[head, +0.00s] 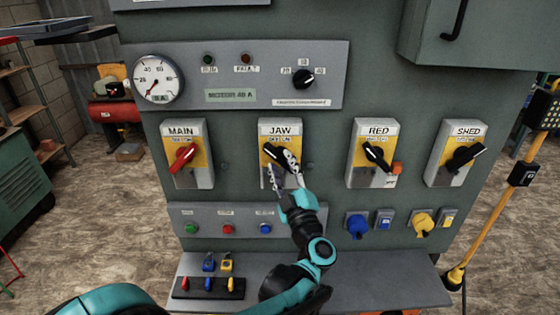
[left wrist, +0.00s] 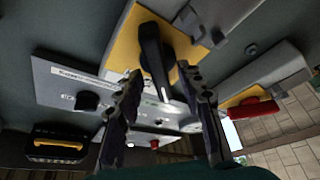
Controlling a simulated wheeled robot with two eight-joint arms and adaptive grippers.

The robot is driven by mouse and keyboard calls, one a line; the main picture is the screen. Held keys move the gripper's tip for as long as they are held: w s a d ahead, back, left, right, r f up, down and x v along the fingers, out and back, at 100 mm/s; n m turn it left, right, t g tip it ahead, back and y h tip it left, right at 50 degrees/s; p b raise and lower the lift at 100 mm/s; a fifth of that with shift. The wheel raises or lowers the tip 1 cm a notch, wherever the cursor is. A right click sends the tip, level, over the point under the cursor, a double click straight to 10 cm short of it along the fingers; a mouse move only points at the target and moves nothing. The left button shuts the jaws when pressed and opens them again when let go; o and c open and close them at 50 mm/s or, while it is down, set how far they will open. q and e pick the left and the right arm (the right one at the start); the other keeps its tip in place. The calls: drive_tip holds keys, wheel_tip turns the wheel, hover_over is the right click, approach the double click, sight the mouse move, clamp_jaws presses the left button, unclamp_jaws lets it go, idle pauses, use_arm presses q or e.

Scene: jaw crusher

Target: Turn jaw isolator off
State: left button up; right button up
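The jaw isolator (head: 271,129) is a grey and yellow box labelled JAW on the green panel. Its black handle (head: 274,151) slants from upper left to lower right, partly covered by my gripper. My left gripper (head: 283,174) is in front of the lower part of this box, with its fingers apart. In the left wrist view, the black handle (left wrist: 152,52) reaches down between the two spread fingers of my left gripper (left wrist: 160,82). I cannot tell whether either finger touches it. My right gripper is not in view.
The MAIN isolator (head: 182,128) with a red handle stands to the left.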

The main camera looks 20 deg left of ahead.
use_arm(q)
drive_tip(key=v, duration=1)
drive_tip(key=shift+a, duration=0.15)
drive_tip(key=w+d+r+m+t+h, duration=0.2)
drive_tip(key=d+r+m+t+h, duration=0.25)
drive_tip(key=m+h, duration=0.6)
drive_tip(key=s+a+f+m+g+h, duration=0.1)
drive_tip(key=s+f+m+g+h, duration=0.15)
drive_tip(key=s+f+g, duration=0.35)
drive_tip(key=s+a+f+m+g+h, duration=0.15)
drive_tip(key=f+m+g, duration=0.25)
drive_tip(key=f, duration=0.4)
drive_tip(key=s+a+f+g+y, duration=0.3)
drive_tip(key=s+a+f+g, duration=0.2)
drive_tip(key=s+a+f, duration=0.3)
drive_tip(key=s+f, duration=0.1)
drive_tip(key=s, duration=0.1)
drive_tip(key=shift+s+n, duration=0.35)
drive_tip(key=shift+n, duration=0.05)
